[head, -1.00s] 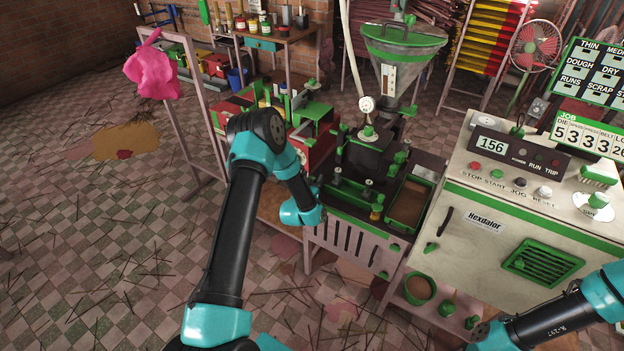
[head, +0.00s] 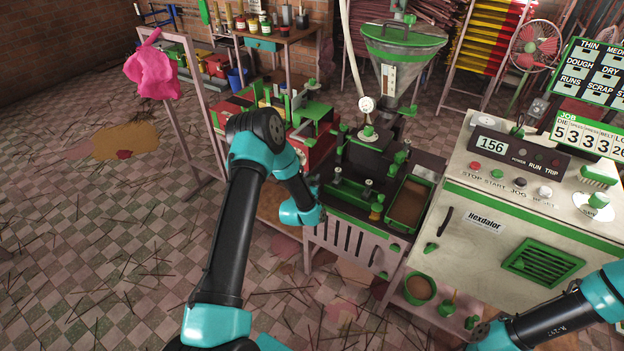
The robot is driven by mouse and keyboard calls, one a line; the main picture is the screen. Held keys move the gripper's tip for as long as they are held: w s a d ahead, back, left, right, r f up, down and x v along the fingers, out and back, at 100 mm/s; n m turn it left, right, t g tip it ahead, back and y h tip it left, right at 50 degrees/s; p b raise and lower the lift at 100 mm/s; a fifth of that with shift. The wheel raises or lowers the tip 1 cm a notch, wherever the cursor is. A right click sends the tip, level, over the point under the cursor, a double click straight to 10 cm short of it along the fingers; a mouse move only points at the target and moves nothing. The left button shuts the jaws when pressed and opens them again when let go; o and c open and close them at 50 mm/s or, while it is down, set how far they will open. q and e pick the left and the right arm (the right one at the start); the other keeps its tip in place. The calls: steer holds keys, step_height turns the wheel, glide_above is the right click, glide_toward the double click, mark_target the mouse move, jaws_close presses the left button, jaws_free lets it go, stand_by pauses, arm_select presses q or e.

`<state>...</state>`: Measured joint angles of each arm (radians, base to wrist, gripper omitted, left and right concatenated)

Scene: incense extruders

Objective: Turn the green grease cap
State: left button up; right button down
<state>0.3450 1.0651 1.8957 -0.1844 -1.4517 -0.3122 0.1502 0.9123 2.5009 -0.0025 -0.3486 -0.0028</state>
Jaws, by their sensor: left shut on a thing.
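My left gripper (head: 317,191) is at the left side of the dark extruder (head: 372,165), mostly hidden by my teal wrist. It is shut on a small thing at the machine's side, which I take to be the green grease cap. The cap itself is hidden behind the wrist and fingers, so its angle cannot be told. Small green fittings stand on the extruder's top, near the gripper. My right arm comes in at the lower right; its gripper is out of view.
A green-rimmed tray of brown dough (head: 407,203) sits right of the extruder. The white control cabinet (head: 500,220) stands further right, a red machine (head: 312,140) behind my left wrist. A steel hopper (head: 402,55) stands behind.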

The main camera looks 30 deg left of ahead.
arm_select(q)
steer(key=shift+h, duration=0.3)
steer(key=m+h, duration=0.2)
steer(key=h, duration=0.1)
steer(key=m+h, duration=0.2)
steer(key=h, duration=0.2)
steer(key=shift+a+m, duration=0.1)
steer(key=shift+m, duration=0.3)
steer(key=m+g+h, duration=0.1)
steer(key=m+h, duration=0.1)
steer(key=m+g+h, duration=0.1)
steer(key=h, duration=0.2)
steer(key=shift+m+g, duration=0.4)
steer(key=m+g+h, duration=0.4)
steer(key=h, duration=0.1)
steer(key=shift+s+d+m+g+h, duration=0.1)
steer(key=shift+m+g+h, duration=0.4)
steer(key=shift+m+g, duration=0.45)
steer(key=shift+w+d+m+g+h, duration=0.1)
steer(key=shift+m+g+h, duration=0.4)
steer(key=shift+g, duration=0.75)
steer(key=shift+s+m+g+h, duration=0.1)
steer(key=shift+m+g+h, duration=0.4)
steer(key=shift+m+g, duration=0.45)
steer(key=shift+g, duration=0.35)
steer(key=o, duration=0.9)
